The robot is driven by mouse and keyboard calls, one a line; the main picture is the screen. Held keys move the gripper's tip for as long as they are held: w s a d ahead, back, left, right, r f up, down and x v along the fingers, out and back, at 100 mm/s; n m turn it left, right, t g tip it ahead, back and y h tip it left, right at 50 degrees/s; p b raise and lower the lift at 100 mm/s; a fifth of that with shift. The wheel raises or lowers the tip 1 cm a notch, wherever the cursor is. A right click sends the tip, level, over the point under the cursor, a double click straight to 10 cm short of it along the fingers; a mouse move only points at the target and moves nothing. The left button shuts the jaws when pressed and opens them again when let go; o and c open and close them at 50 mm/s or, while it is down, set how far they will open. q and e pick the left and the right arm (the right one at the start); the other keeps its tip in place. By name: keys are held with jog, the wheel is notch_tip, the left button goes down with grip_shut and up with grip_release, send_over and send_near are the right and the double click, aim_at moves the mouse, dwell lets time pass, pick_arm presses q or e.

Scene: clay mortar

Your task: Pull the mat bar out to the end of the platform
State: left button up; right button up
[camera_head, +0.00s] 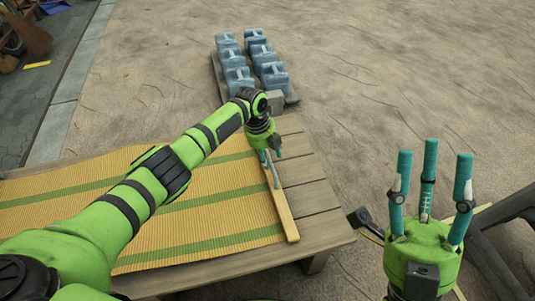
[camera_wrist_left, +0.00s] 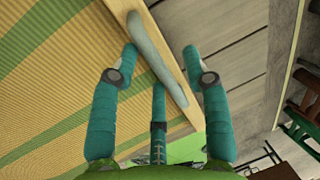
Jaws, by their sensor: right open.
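The striped yellow and green mat (camera_head: 235,215) lies across the wooden platform (camera_head: 312,200). Its light wooden mat bar (camera_head: 287,217) runs along the mat's right edge, with a grey-blue handle (camera_wrist_left: 157,58) on it. Bare platform planks show right of the bar. My left gripper (camera_head: 268,160) is over the bar at the handle. In the left wrist view its fingers (camera_wrist_left: 160,52) stand apart on both sides of the handle, with a visible gap on the right; contact is not clear. My right gripper (camera_head: 428,165) is open and empty, fingers up, right of the platform.
Several blue-grey weights (camera_head: 250,60) stand on a pallet (camera_head: 218,80) behind the platform. Dark beams (camera_head: 490,240) lie at the lower right near my right gripper. Open sandy ground (camera_head: 400,70) spreads behind and right.

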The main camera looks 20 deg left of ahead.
pick_arm(q)
notch_tip(320, 180, up, 12)
jog(key=s+a, duration=0.1)
jog(key=a, duration=0.1)
jog(key=shift+s, duration=0.15)
jog(key=shift+f, duration=0.1)
dwell(0.4)
